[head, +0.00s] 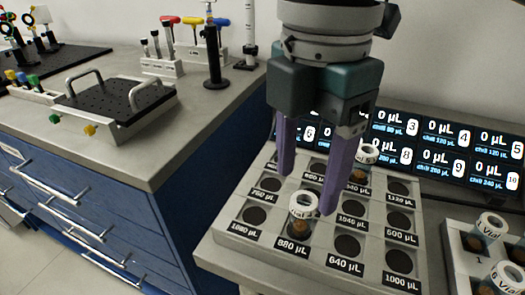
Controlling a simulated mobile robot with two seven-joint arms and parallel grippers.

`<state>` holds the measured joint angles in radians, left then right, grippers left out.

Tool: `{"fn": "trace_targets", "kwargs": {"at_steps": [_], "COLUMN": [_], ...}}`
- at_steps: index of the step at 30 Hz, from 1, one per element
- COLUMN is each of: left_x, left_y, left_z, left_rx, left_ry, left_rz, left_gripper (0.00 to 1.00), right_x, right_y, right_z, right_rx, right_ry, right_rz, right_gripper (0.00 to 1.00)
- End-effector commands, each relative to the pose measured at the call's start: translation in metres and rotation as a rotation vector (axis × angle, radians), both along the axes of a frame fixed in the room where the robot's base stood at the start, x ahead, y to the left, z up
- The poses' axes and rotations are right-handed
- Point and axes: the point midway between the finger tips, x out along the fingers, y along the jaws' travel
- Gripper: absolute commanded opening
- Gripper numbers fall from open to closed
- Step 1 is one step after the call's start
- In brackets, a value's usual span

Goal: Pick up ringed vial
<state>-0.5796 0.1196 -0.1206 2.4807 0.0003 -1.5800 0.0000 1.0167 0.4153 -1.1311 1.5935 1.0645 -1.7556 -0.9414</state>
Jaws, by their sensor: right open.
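My right gripper (307,190) comes down from the top over the grey labelled rack (225,235), its two purple fingers apart with nothing held between them. A vial (300,221) with a white ring-like label marked "Vial" and brown contents stands upright in the rack above the 880 µL label. It is just below and between the fingertips; I cannot tell if they touch it. Another vial (367,153) with a similar white top stands farther back in the rack, partly hidden by the right finger. Which one the task calls ringed is unclear. My left gripper is out of view.
A second rack (456,244) at the lower right holds several vials. A dark display panel (430,142) with numbered readouts stands behind the racks. At left, a blue-sided bench (205,165) carries a black-topped plate (115,98) with handles and tool stands.

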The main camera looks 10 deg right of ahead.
Motion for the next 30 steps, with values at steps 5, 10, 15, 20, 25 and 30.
{"fn": "trace_targets", "kwargs": {"at_steps": [5, 10, 15, 20, 25, 30], "left_x": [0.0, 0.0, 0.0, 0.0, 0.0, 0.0], "left_y": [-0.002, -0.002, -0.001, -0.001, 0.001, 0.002], "left_z": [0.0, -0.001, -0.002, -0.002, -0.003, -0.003], "left_rx": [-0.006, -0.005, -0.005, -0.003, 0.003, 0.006], "left_ry": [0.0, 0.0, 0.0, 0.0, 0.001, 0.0], "left_rz": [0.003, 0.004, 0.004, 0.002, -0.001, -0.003], "left_gripper": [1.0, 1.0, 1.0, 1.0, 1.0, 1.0], "right_x": [-0.001, -0.002, -0.001, -0.001, -0.001, -0.001], "right_y": [0.0, -0.002, -0.002, -0.002, -0.002, -0.002], "right_z": [-0.016, -0.044, -0.06, -0.061, -0.061, -0.061], "right_rx": [0.001, -0.001, 0.0, 0.001, 0.001, 0.001], "right_ry": [0.001, 0.002, -0.001, -0.003, -0.003, -0.003], "right_rz": [0.0, 0.0, 0.0, 0.001, 0.001, 0.001], "right_gripper": [0.69, 0.69, 0.69, 0.69, 0.57, 0.38]}}
